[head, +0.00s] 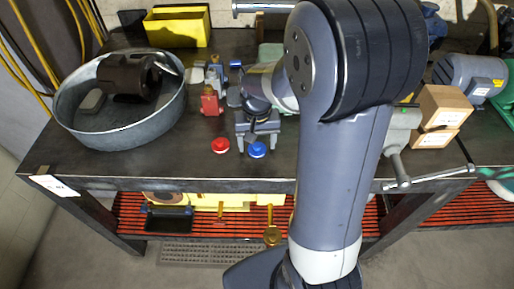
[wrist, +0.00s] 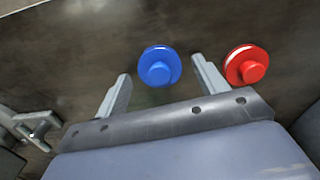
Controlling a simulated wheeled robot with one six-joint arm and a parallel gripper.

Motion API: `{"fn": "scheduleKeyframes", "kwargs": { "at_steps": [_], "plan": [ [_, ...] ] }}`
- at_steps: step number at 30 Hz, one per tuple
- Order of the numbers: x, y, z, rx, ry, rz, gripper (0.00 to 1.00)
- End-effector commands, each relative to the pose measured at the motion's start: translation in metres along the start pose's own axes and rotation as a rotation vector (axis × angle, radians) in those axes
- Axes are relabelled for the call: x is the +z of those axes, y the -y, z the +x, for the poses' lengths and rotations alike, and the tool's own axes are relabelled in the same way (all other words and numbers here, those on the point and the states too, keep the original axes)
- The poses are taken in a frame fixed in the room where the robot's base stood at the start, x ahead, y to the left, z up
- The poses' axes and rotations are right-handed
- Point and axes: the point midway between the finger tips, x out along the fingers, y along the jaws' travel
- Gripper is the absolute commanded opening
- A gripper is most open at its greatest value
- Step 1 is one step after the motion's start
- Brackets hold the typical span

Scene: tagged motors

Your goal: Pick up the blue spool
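The blue spool (head: 257,150) sits on the dark workbench, near its front edge in the head view. In the wrist view the blue spool (wrist: 159,67) is a round flange with a smaller knob, lying between the fingertips. My gripper (head: 257,138) is open right beside it, with one finger on each side in the wrist view (wrist: 161,72). Both fingers appear apart from the spool, and nothing is held. Whether the fingertips are at the spool's height cannot be told.
A red spool (head: 220,145) is close left of the blue one; in the wrist view the red spool (wrist: 246,65) is just outside one finger. A round metal tub (head: 120,132) stands left. A vise (head: 402,125) and cardboard boxes (head: 441,108) are right.

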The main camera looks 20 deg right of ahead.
Motion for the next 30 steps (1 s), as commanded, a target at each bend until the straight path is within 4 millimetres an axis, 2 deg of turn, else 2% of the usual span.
{"fn": "scheduleKeyframes", "kwargs": {
  "at_steps": [2,13,20,23,30],
  "plan": [
    [0.0,0.0,0.0,0.0,0.0,0.0,0.61],
    [0.0,0.0,0.0,0.0,0.0,0.0,0.32],
    [0.0,0.0,-0.002,0.0,-0.001,0.0,0.31],
    [-0.001,0.0,-0.011,-0.001,-0.004,0.0,0.31],
    [-0.001,0.0,-0.058,-0.001,-0.007,0.0,0.31]
  ]
}}
